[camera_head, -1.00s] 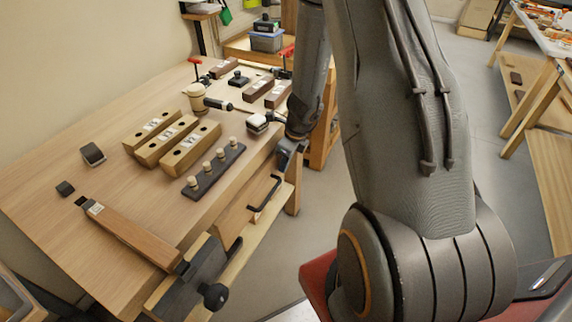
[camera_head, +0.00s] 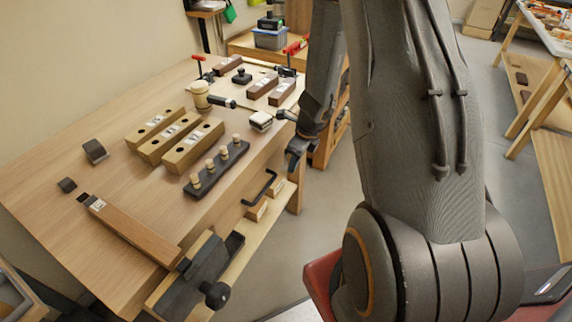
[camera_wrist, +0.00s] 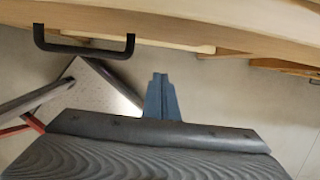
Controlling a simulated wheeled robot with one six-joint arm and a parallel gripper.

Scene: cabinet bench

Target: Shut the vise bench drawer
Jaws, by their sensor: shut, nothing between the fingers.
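The drawer's black bar handle (camera_head: 262,189) shows along the near long side of the vise bench (camera_head: 60,215). In the wrist view the handle (camera_wrist: 85,49) is at the upper left, on a wooden front (camera_wrist: 90,22). My gripper (camera_head: 295,160) is beyond the handle, off the bench's side. In the wrist view its blue-grey fingers (camera_wrist: 160,80) are shut and empty, apart from the handle and the wood.
A black vise (camera_head: 203,262) with a round knob projects at the bench's near corner. Grey floor beside the bench is free.

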